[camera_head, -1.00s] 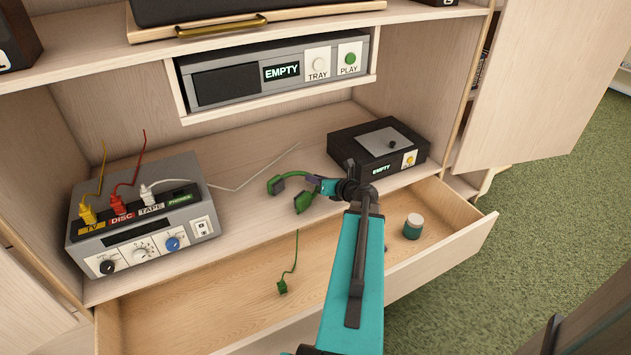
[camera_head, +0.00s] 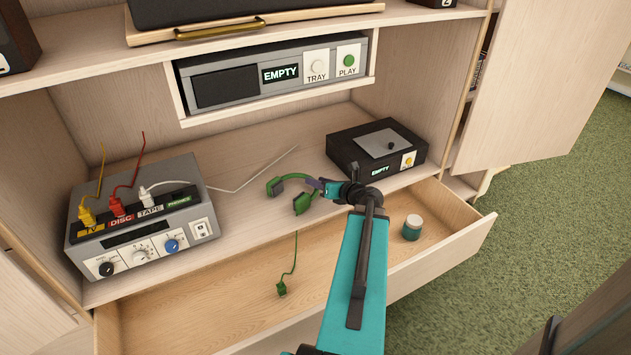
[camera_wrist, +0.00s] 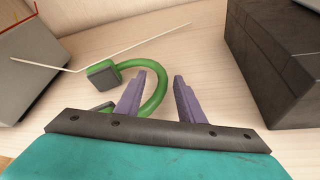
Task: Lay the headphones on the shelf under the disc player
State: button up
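The green headphones (camera_head: 277,185) with dark ear pads lie on the shelf (camera_head: 240,205) under the disc player (camera_head: 225,83), near its front edge. Their thin green cable hangs into the open drawer, with the plug (camera_head: 281,288) low inside it. My gripper (camera_head: 317,185) is at the right side of the headphones. In the wrist view the purple fingers of my gripper (camera_wrist: 163,85) stand apart. The green headband (camera_wrist: 161,92) curves behind the left finger and into the gap, clear of the right finger. Whether it touches the left finger is unclear.
A grey amplifier (camera_head: 140,250) with coloured plugs stands left on the shelf. A black box (camera_head: 350,150) with a grey plate stands right. The open drawer (camera_head: 180,320) below holds a small jar (camera_head: 412,228). A thin white cable (camera_head: 235,188) crosses the shelf.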

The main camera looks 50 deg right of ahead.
jog(key=v, duration=0.4)
jog(key=shift+s+a, duration=0.1)
jog(key=shift+s, duration=0.05)
jog(key=shift+r+p, duration=0.2)
jog(key=shift+p, duration=0.5)
jog(key=shift+s+r+p, duration=0.1)
jog(key=shift+s+p, duration=0.25)
jog(key=shift+p, duration=0.3)
jog(key=p+v, duration=0.3)
jog(key=p, duration=0.3)
jog(key=shift+s+a+r, duration=0.1)
jog(key=shift+s, duration=0.25)
jog(key=shift+s+a+p, duration=0.1)
jog(key=shift+s+p, duration=0.3)
jog(key=shift+p, duration=0.2)
